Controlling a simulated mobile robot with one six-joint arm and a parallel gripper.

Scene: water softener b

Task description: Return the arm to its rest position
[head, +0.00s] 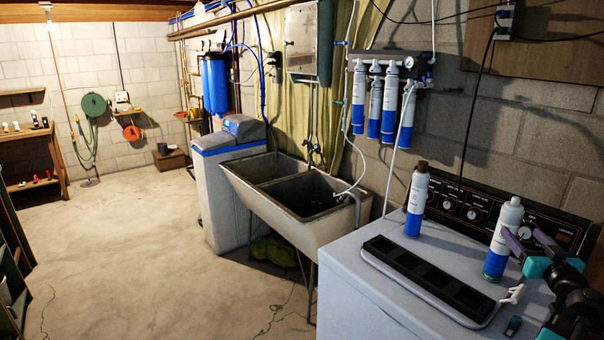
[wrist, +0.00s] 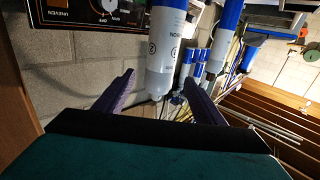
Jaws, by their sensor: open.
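My gripper (head: 524,238) is at the right of the head view, at the upper part of a white and blue filter cartridge (head: 497,247) standing on the washing machine's top. Its purple fingers are spread. The wrist view shows the open gripper (wrist: 158,78) with a cartridge (wrist: 168,50) showing between the fingers, with gaps on both sides. I cannot tell how deep the cartridge sits between them. A second cartridge (head: 417,201) with a brown top stands upright farther left; one also shows in the wrist view (wrist: 226,38).
The washing machine (head: 365,291) carries a black slotted tray (head: 428,275) in front of the cartridges. Its control panel (head: 500,213) rises behind them. Several cartridges hang from a wall manifold (head: 392,65). A double sink (head: 290,195) stands left. The floor (head: 130,245) is largely clear.

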